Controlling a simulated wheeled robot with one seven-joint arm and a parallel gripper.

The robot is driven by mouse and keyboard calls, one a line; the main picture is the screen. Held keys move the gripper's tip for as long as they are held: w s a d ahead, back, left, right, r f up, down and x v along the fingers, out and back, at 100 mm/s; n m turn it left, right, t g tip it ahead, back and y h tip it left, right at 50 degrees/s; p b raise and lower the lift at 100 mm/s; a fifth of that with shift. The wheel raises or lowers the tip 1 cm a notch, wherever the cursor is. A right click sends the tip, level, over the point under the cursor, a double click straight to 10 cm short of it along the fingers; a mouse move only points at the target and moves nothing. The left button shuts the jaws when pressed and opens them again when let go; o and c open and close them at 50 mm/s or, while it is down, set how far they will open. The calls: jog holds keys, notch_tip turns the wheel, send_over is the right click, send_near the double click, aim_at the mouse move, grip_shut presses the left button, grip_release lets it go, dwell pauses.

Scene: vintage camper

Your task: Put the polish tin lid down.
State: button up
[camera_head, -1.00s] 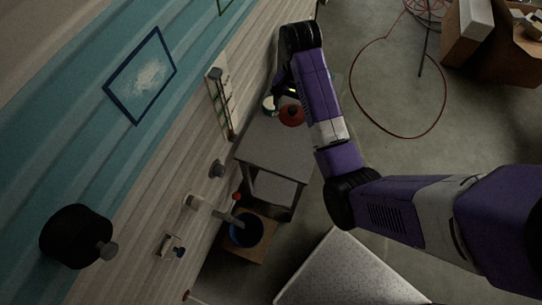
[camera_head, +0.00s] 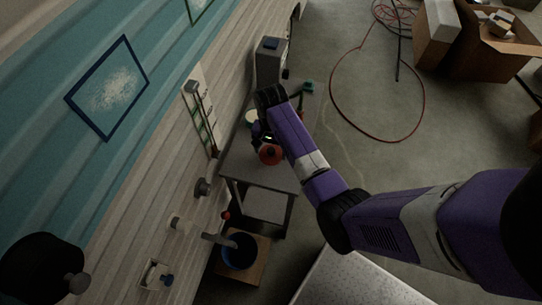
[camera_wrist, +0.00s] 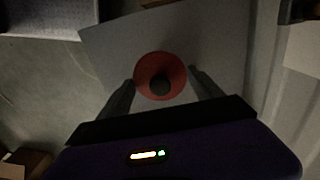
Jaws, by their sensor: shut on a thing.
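The table's grey top (camera_wrist: 112,48) shows below the lid. I cannot tell whether the lid touches it. A pale round thing (camera_head: 251,117), perhaps the tin, is partly hidden beside my wrist.
A grey box-shaped unit (camera_head: 269,62) stands beyond the table along the wall. A blue bucket (camera_head: 239,251) stands on a wooden board in front of the table. A red hose (camera_head: 423,105) lies on the floor to the right. The near tabletop looks clear.

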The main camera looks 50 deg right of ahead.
aim_at(271, 157)
jog(key=shift+f, duration=2.05)
jog(key=shift+f, duration=0.15)
jog(key=o, duration=1.3)
jog(key=shift+o, duration=0.2)
